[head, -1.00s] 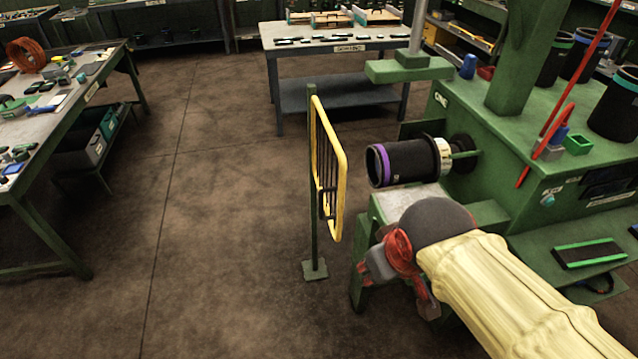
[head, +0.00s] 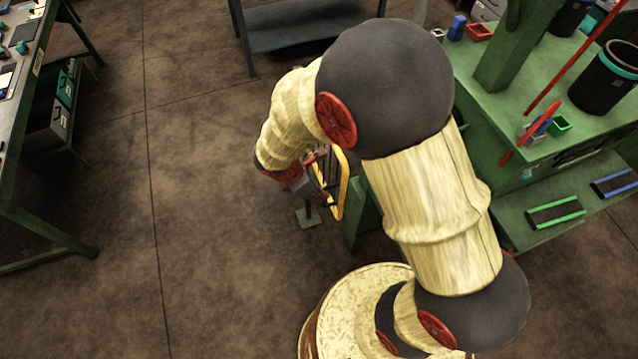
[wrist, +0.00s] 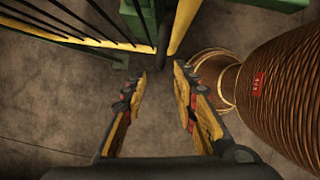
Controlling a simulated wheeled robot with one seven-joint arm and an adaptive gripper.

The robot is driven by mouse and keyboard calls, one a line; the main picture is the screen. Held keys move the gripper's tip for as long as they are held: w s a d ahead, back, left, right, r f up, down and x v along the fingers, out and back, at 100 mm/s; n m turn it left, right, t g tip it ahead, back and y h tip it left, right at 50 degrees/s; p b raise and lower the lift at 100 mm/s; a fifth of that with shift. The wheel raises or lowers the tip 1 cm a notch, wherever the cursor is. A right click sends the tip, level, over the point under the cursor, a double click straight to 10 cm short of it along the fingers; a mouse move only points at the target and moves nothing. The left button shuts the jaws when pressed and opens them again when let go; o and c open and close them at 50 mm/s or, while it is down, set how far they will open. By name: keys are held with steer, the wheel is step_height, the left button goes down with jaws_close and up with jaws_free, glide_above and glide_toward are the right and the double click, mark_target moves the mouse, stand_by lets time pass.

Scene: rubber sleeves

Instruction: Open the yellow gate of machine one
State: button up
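The yellow gate (head: 343,187) hangs beside its green post in the head view, mostly hidden behind my arm. In the wrist view its yellow frame (wrist: 184,22) and thin black bars cross the top. A dark handle-like bar (wrist: 165,38) points down toward my gripper. My gripper (wrist: 159,76) is open and empty, with the bar's lower end just ahead of and between the fingertips; I cannot tell whether they touch. In the head view my gripper (head: 312,188) is at the gate's lower part. The green machine (head: 465,75) is at the right, its chuck hidden by my arm.
A green-legged bench (head: 28,160) stands at the left and a grey table (head: 300,25) at the back. Red rods (head: 570,60) and a dark cylinder (head: 608,80) are on the machine. The floor (head: 200,200) left of the gate is clear.

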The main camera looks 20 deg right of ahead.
mark_target(324, 205)
steer(key=b+x, duration=0.1)
steer(key=x, duration=0.6)
steer(key=shift+d+f, duration=0.15)
steer(key=shift+f, duration=0.2)
steer(key=shift+s, duration=0.1)
steer(key=c, duration=0.3)
steer(key=c, duration=0.4)
jaws_close()
